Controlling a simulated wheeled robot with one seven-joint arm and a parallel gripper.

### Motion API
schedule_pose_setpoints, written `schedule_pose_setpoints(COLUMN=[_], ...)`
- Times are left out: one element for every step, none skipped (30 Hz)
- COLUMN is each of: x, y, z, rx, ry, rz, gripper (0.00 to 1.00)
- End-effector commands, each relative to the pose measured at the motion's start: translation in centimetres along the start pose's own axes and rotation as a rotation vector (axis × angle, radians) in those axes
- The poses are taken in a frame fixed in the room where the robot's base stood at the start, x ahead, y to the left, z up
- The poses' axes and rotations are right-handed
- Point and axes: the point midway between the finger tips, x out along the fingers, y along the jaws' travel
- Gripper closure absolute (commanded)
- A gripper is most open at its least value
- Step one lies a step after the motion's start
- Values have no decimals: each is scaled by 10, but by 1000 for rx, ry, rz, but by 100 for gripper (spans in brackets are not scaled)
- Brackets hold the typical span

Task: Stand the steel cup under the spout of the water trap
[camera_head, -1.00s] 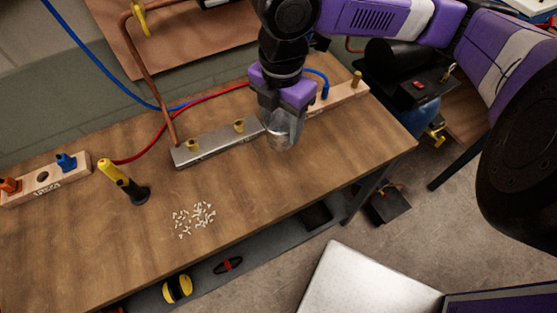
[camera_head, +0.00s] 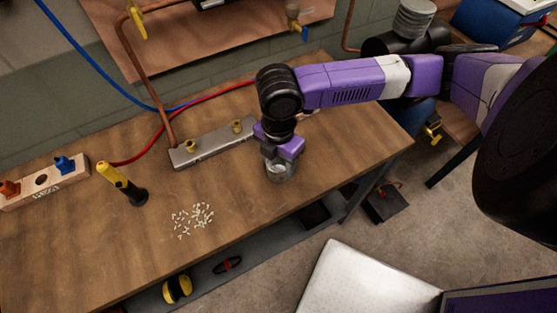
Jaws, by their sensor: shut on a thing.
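The steel cup (camera_head: 280,174) is a small shiny grey vessel over the right part of the workbench. My gripper (camera_head: 281,160) is shut on it from above, and its jaws hide part of the cup. The cup looks roughly upright. I cannot tell whether its base touches the bench top. A small fitting with a blue lever (camera_head: 300,30) hangs at the brown wall board, top centre; it looks like the water trap's drain, but its upper part is cut off by the picture edge. The cup is well in front of it.
Copper pipe (camera_head: 147,75) and red and blue hoses run behind.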

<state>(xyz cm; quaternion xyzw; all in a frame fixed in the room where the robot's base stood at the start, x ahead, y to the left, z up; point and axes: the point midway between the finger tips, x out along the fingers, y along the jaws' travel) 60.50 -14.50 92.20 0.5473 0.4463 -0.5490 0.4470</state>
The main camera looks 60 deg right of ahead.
Motion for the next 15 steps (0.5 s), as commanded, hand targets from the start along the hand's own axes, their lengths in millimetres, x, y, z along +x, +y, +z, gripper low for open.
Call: schedule_pose_setpoints(x=[1,1,1,1,1,1,1,2,3,4,5,4,4,4,4], y=[0,0,0,0,0,0,0,0,0,0,0,0,0,0,0], z=[0,0,0,0,0,0,0,0,0,0,0,0,0,0,0], rx=[0,-1,-1,-1,-1,-1,-1,-1,-1,-1,-1,-1,-1,-1,-1], ry=[0,0,0,0,0,0,0,0,0,0,0,0,0,0,0], rz=[0,1,1,1,1,1,1,1,1,1,1,1,1,1,1], gripper=[88,88,88,88,88,88,88,88,88,88,88,43,37,31,25])
